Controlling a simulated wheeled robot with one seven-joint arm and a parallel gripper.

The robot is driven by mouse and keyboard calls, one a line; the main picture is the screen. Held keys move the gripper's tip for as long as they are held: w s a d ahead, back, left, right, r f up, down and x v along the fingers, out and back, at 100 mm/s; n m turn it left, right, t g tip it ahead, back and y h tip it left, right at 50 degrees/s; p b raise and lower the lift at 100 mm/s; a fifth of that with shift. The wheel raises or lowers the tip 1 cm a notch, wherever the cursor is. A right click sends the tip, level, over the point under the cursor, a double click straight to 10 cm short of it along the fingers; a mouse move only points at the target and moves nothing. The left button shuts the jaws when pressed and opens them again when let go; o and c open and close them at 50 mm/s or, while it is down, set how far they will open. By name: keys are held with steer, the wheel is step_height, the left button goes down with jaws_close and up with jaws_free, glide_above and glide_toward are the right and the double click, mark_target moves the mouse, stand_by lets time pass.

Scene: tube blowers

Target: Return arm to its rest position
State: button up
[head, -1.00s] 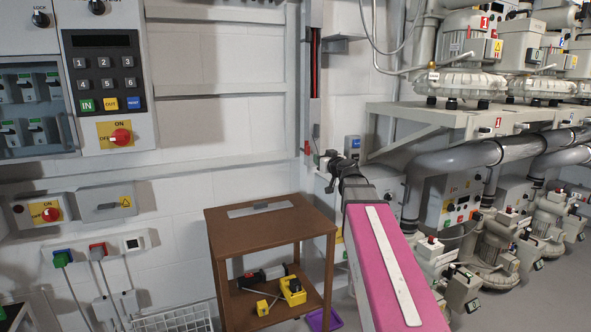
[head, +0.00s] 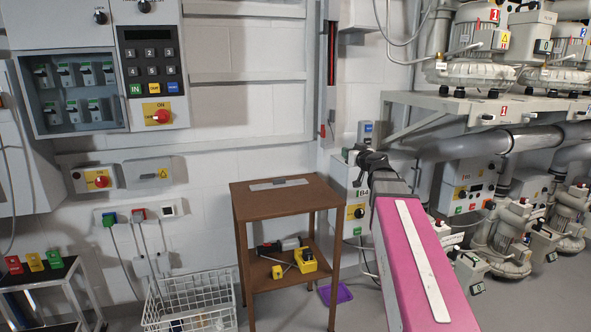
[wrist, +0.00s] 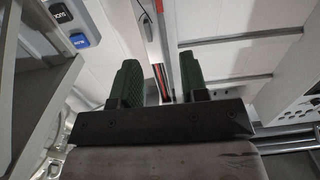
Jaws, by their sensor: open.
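My gripper (head: 366,158) is at the end of my pink arm, pointing away toward the wall corner, right of the wooden side table. In the wrist view my gripper (wrist: 157,85) has two green-padded fingers standing apart, with nothing between them. Behind the fingers are the white wall and a vertical channel with red and black cables (wrist: 160,78). The gripper touches nothing that I can see.
A brown wooden table (head: 308,196) with tools on its lower shelf stands left of my arm. A wire basket (head: 190,297) is left of it. Blowers (head: 480,75) on a shelf and grey pipes (head: 500,142) fill the right. A control panel (head: 150,65) hangs on the left wall.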

steer(key=s+a+f+g, duration=0.2)
steer(key=s+f+g, duration=0.1)
steer(key=f, duration=0.5)
steer(key=s+a+f+g, duration=0.2)
steer(key=s+f+g, duration=0.1)
steer(key=f, duration=0.5)
steer(key=s+a+f+g, duration=0.2)
steer(key=s+f+g, duration=0.15)
steer(key=f, duration=0.55)
steer(key=s+d+f+m+g+h, duration=0.2)
steer(key=s+f+g+h, duration=0.1)
steer(key=s+f, duration=0.5)
steer(key=s+d+f+m+g+h, duration=0.1)
steer(key=s+f+g, duration=0.3)
steer(key=s+f, duration=0.4)
steer(key=shift+s+d+f+m+h, duration=0.4)
steer(key=shift+s+h, duration=0.1)
steer(key=shift+h, duration=0.4)
